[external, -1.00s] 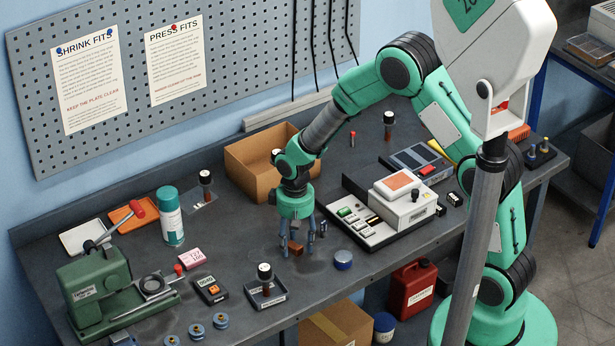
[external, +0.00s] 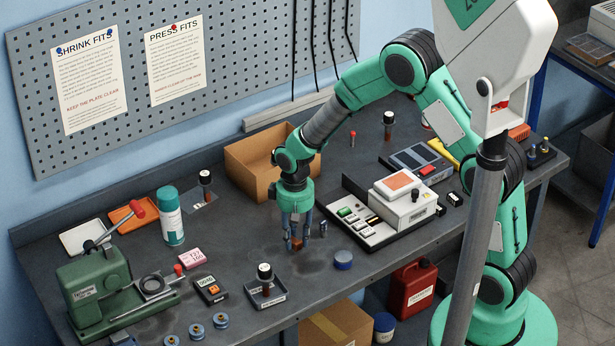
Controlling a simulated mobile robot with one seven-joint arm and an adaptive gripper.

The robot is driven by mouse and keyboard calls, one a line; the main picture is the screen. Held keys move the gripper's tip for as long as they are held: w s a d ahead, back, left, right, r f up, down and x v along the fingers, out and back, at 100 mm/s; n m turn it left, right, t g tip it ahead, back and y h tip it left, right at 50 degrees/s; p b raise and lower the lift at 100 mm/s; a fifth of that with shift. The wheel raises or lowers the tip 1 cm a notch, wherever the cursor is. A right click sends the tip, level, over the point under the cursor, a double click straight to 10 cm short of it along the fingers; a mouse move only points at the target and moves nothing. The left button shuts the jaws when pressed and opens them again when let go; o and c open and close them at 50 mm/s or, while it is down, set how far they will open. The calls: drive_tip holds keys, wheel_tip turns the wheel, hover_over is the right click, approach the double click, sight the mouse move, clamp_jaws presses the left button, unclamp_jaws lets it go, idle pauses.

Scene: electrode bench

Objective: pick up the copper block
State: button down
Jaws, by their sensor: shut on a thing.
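The copper block (external: 297,243) is a small brown-orange piece between the fingertips of my gripper (external: 296,240), near the front middle of the bench. My gripper points down and is shut on the block. The fingers partly hide it. The block looks close to the bench top; I cannot tell for sure whether it touches it.

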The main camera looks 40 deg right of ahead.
drive_tip(key=shift+r, duration=0.85)
drive_tip(key=s+d, duration=0.1)
drive_tip(key=s, duration=0.4)
drive_tip(key=s+d+r+p, duration=0.1)
drive_tip(key=s, duration=0.4)
drive_tip(key=s+d, duration=0.2)
drive_tip(key=s, duration=0.3)
drive_tip(key=shift+s+r, duration=0.2)
drive_tip(key=shift+s, duration=0.05)
drive_tip(key=shift+s+d+p, duration=0.1)
drive_tip(key=shift+p, duration=0.2)
